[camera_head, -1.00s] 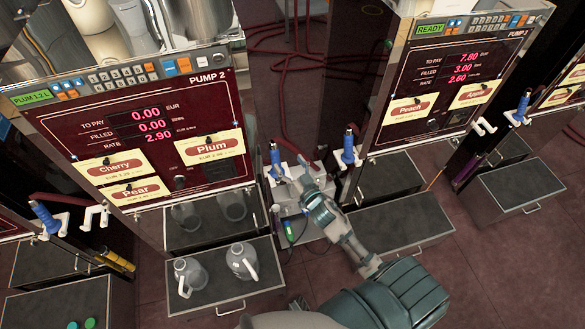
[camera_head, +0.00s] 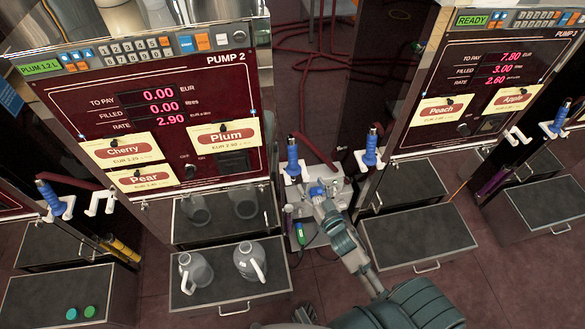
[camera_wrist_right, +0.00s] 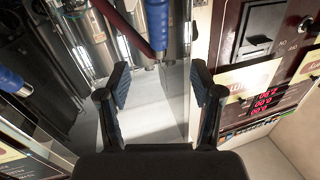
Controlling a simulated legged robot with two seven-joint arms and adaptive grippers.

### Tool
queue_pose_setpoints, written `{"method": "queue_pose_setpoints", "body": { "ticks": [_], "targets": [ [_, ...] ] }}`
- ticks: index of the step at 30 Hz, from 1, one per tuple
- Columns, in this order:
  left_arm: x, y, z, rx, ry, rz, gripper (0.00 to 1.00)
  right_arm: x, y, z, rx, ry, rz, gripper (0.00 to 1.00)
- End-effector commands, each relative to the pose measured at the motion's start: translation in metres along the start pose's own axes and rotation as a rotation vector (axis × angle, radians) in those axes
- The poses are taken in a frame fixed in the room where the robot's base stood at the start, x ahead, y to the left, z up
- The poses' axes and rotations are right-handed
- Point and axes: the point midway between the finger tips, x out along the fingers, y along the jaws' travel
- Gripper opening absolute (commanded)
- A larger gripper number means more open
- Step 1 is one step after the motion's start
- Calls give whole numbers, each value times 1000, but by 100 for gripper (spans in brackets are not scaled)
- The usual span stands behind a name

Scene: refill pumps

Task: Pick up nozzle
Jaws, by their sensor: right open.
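A blue-handled nozzle (camera_head: 292,156) stands upright in a white holder at the right side of Pump 2. A second blue nozzle (camera_head: 370,150) stands in a holder at the left side of Pump 3. My right gripper (camera_head: 318,190) is just below and right of the Pump 2 nozzle, apart from it. In the right wrist view the gripper (camera_wrist_right: 160,88) is open and empty, with a blue nozzle handle (camera_wrist_right: 157,25) ahead between its fingers. Another blue handle (camera_wrist_right: 12,80) shows at the left edge there. My left gripper is not in view.
Pump 2 (camera_head: 150,125) shows Cherry, Plum and Pear labels. Two clear jugs (camera_head: 250,262) stand on its lower tray (camera_head: 225,302). Pump 3 (camera_head: 480,80) stands to the right, with a dark tray (camera_head: 420,240) below. Red hoses (camera_head: 300,55) lie on the floor behind.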

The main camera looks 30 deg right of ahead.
Motion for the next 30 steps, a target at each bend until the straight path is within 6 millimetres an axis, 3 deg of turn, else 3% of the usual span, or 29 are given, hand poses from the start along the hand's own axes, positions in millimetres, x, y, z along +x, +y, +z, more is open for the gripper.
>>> {"method": "queue_pose_setpoints", "body": {
  "ticks": [3,9,17,25,30],
  "targets": [
    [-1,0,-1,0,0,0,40,31,0,-2,-3,4,-1,66],
    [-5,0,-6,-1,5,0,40,75,0,-1,-2,2,0,66],
    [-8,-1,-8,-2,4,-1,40,100,0,0,0,0,0,66],
    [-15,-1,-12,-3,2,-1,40,140,1,4,0,2,-1,66],
    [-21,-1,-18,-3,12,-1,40,149,1,4,-1,0,-1,66]
  ]
}}
